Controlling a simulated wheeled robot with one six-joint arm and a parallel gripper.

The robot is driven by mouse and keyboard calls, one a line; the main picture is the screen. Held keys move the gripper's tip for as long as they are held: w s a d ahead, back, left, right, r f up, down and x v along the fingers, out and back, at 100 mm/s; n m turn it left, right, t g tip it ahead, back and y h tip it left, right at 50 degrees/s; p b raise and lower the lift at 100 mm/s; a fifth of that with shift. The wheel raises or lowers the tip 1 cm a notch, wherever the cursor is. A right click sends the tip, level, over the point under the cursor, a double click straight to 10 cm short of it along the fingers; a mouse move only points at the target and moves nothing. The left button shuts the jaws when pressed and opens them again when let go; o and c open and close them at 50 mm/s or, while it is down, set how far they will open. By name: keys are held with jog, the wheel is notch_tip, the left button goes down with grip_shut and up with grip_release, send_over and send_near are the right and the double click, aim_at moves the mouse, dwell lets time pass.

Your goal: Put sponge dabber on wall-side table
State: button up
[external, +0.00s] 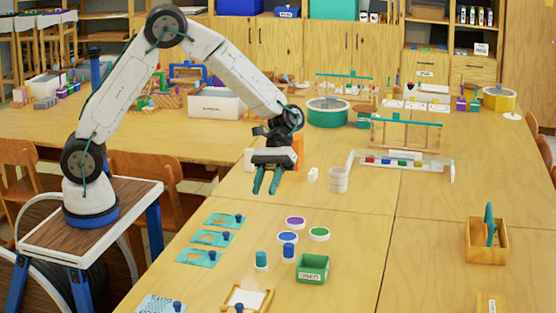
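My gripper (267,185) hangs above the near table (375,245), its teal fingers pointing down. The fingers are apart, with nothing visible between them. Below it, two small upright pieces with blue and teal or white parts stand near the green box: one at the left (261,259) and one at the right (288,250). They look like dabbers, but I cannot tell for sure. Several dark-blue-knobbed pieces (225,235) sit on or by teal cards at the left. Another table (120,125) extends at the back left, before the cabinets; I cannot tell which is the wall-side table.
A green labelled box (312,268), purple (295,222) and green (319,233) paint pots and a white-and-wood tray (246,298) lie nearby. Stacked white cups (338,180) and a bottle rack (402,163) stand behind. A wooden caddy (486,240) is at right. The middle right is clear.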

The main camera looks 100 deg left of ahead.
jog(key=s+d+r+m+y, duration=0.5)
jog(key=s+d+r+m, duration=0.25)
jog(key=s+r, duration=0.6)
jog(key=s+d+m+t+y, duration=0.1)
jog(key=s+m+y, duration=0.4)
jog(key=s, duration=1.3)
jog(key=shift+s+d+r+m+t+y, duration=0.15)
jog(key=shift+s+r+m+t+y, duration=0.2)
jog(key=shift+m+t, duration=0.45)
